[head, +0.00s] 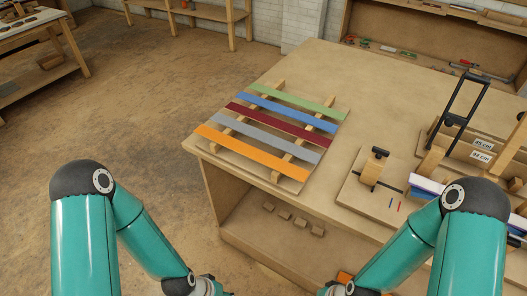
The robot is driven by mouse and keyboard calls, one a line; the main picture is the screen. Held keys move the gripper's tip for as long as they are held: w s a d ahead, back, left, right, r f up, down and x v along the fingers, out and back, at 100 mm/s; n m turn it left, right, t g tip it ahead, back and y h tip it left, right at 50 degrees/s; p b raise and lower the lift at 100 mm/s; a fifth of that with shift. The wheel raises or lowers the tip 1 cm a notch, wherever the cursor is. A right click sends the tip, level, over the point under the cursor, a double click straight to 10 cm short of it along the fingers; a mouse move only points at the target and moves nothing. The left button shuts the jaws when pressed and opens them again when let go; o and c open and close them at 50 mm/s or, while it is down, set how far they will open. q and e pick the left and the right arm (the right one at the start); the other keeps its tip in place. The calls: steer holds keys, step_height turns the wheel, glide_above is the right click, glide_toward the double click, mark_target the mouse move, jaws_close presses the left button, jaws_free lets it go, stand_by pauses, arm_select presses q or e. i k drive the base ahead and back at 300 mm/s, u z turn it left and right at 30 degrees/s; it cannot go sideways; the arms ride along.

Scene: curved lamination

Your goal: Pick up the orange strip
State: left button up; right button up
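The orange strip (238,147) lies flat at the near end of a row of coloured strips on a slatted wooden rack (277,175), at the left end of the workbench. It spans both wooden rails of the rack. A grey-blue strip (268,138) lies just beyond it, apart from it, followed by dark red, blue and green strips. Both my arms come in at the bottom of the head view, well short of the strip. Their lower ends are cut off by the frame edge, and my grippers are out of sight.
The workbench (390,83) has clear surface behind the rack. To the right stand a small clamp fixture (374,166) on a board and a curved form with a black-handled frame (464,98). Small wooden blocks (285,215) lie on the lower shelf. Open floor lies left.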

mark_target(247, 150)
steer(key=u, duration=0.2)
steer(key=i, duration=0.2)
steer(key=z, duration=2.7)
steer(key=k, duration=1.65)
steer(key=u, duration=1.05)
steer(key=i, duration=1.05)
steer(key=u, duration=0.1)
